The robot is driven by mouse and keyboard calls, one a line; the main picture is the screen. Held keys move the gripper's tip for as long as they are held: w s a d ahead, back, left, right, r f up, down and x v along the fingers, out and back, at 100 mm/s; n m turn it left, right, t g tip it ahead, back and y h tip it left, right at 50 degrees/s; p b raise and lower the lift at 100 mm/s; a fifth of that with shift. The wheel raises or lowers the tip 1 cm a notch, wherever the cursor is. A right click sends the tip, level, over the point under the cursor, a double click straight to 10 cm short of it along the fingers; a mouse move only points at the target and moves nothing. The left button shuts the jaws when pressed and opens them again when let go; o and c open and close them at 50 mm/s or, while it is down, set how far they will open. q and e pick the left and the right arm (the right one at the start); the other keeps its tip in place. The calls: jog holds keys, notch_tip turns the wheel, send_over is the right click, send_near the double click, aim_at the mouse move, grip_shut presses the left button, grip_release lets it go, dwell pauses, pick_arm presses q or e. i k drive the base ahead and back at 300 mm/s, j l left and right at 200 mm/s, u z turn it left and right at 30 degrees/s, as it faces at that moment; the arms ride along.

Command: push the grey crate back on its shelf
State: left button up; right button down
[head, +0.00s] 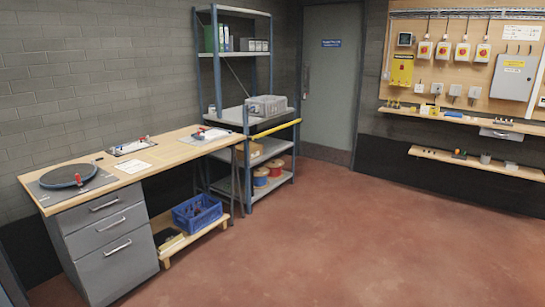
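The grey crate (266,107) sits on the middle shelf (229,116) of a blue-grey metal shelving unit, toward the right part of that shelf. It looks upright and has a grey lid or top. I cannot tell from here how far it reaches past the shelf's edge. A yellow bar (276,128) runs along the shelf's front, just below the crate. Neither of my grippers is in view.
A wooden workbench (165,152) with drawers stands left of the shelving, partly in front of it. A blue crate (198,214) sits on a low wooden platform under it. Reels (262,177) are on the lower shelf. The red floor (340,225) is clear.

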aim_at(270, 108)
jog(key=i, duration=2.65)
jog(key=l+z, duration=0.05)
jog(key=l, duration=0.05)
